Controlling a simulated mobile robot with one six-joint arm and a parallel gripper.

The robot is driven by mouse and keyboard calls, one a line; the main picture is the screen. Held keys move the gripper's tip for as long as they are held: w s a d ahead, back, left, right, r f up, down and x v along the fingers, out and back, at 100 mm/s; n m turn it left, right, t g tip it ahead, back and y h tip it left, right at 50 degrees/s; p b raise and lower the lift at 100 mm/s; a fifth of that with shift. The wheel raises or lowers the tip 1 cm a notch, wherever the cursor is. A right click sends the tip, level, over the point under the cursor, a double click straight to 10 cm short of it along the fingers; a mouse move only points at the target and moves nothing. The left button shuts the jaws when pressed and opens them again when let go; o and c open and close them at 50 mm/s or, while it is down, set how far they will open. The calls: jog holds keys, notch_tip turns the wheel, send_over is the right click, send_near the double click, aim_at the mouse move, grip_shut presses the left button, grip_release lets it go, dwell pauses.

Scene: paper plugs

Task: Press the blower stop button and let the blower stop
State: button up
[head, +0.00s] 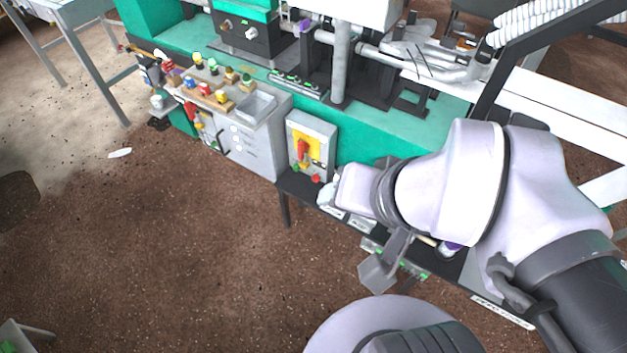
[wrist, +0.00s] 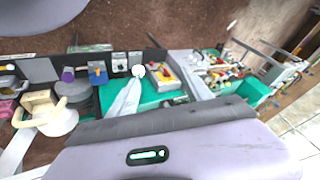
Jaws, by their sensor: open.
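A grey control box (head: 311,146) with a yellow plate and a red switch handle (head: 302,150) stands against the green machine in the head view. A small red button (head: 316,178) shows at its lower edge, partly close to my arm. No label reading blower stop can be made out. My arm covers part of the bench to the right in the head view.
A grey cabinet with a small sink (head: 256,106) and coloured bottles stands left of the box. A dark low shelf (head: 296,187) runs below the box. Green machine bodies fill the back. The brown floor (head: 170,260) at front left is open.

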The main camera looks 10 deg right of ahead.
grip_shut()
dwell(1.8)
